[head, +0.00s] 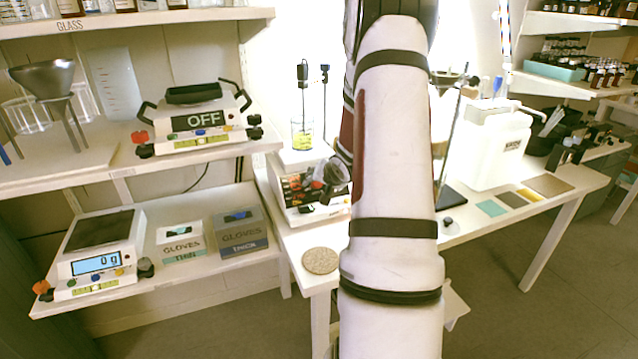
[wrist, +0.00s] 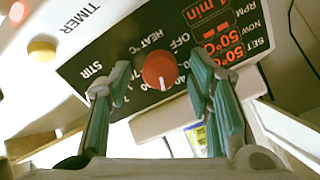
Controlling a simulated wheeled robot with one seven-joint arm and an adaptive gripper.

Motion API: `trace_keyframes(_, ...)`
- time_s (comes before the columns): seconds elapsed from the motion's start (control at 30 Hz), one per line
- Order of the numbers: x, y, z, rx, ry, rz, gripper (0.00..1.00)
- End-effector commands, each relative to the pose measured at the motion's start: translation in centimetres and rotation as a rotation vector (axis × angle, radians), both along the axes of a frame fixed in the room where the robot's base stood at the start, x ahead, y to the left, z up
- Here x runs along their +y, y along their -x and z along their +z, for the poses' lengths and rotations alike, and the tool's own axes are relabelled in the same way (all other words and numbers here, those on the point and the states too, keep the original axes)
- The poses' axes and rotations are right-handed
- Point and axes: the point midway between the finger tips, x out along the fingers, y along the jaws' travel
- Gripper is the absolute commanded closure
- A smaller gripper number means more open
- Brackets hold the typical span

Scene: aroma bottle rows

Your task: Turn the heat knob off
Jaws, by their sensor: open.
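The heat knob (wrist: 160,70) is red and round, on the dark panel (wrist: 88,73) of a white device, under the upside-down words HEAT and OFF in the wrist view. Its white pointer line is toward the bottom of the picture, away from the OFF mark. The red display (wrist: 222,38) seems to read 50° twice. My gripper (wrist: 157,68) is open, with one green-grey finger on each side of the knob and a visible gap to it. In the head view the device (head: 312,213) stands on the white table, partly hidden by my arm.
A yellow knob (wrist: 41,50) sits near the word TIMER. A white jug (head: 497,147) is to the right. Shelves with another OFF device (head: 201,121) and a scale (head: 97,262) are left.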

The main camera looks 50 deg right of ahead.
Motion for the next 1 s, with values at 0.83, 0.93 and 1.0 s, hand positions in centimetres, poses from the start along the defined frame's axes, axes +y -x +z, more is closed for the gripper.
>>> trace_keyframes(0.83,0.09,-0.01,0.03,0.037,0.057,0.058,1.0)
trace_keyframes(0.93,0.1,0.0,0.03,0.063,0.099,0.099,1.0)
trace_keyframes(1.0,0.09,0.01,0.04,0.085,0.136,0.134,1.0)
